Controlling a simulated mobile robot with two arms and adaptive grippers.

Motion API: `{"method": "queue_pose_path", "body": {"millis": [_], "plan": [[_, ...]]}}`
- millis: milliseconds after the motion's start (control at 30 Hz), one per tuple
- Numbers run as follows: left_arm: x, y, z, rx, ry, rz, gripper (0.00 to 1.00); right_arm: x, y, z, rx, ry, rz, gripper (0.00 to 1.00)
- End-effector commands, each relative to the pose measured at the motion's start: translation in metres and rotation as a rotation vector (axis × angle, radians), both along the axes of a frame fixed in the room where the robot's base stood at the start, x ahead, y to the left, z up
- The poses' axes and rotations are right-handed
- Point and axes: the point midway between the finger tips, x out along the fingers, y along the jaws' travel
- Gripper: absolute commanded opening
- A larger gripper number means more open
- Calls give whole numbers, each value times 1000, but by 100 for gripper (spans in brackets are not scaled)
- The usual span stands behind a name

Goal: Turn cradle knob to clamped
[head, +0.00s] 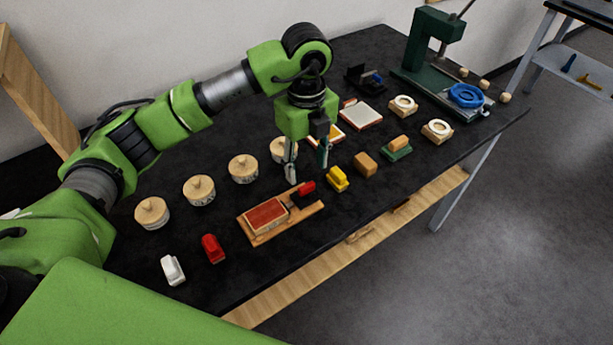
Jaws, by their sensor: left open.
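A wooden cradle (259,238) lies on the black table, with a flat red block (266,215) on its left part. At its right end is a small dark part with a red piece (306,187), which looks like the knob; its setting is too small to read. My left gripper (307,172) points down just above and behind this end, jaws open, with nothing seen between the fingers. I cannot tell whether a fingertip touches the knob. My right gripper is out of view.
Several round wooden lidded pots (199,190) stand behind the cradle. White (173,270), red (212,248) and yellow (338,179) small blocks lie near it. A green press (429,50) with a blue ring (465,96) stands at the far right. The table's front edge is clear.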

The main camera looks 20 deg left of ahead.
Motion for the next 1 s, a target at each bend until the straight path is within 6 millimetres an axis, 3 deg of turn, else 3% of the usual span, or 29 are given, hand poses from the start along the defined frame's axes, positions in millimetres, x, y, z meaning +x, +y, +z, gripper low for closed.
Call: {"method": "queue_pose_path", "body": {"millis": [100,300,867,1000], "plan": [[1,-1,26,0,-4,-1,46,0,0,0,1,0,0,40],[0,0,51,-1,-1,0,46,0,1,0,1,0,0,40],[0,0,57,1,1,0,46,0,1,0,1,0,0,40],[0,0,66,0,0,0,46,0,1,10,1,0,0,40]]}}
